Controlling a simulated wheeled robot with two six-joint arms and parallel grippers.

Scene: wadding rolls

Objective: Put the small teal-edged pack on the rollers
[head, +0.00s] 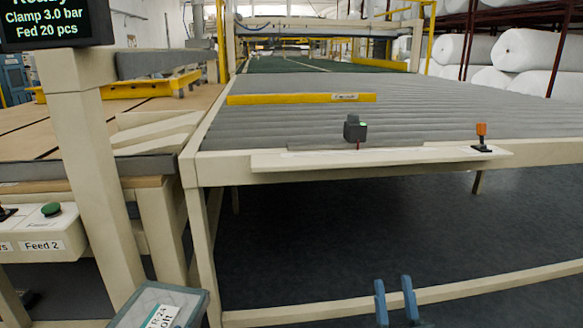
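A small pack with teal edges and a white label (160,306) shows at the bottom left, cut off by the picture's lower edge. What holds or supports it is hidden. The grey rollers (440,108) fill a wide bed with a cream frame, beyond and above the pack. My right gripper (395,292) is at the bottom, right of the pack and apart from it. Its two blue fingertips point up with a gap between them, and nothing shows in the gap. My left gripper is not in view.
A cream front ledge (400,154) carries a small dark device (355,129) and an orange-topped switch (481,134). A yellow bar (300,98) lies across the rollers. A cream post (95,180) and Feed 2 button box (45,232) stand left. White rolls (530,50) are stacked back right.

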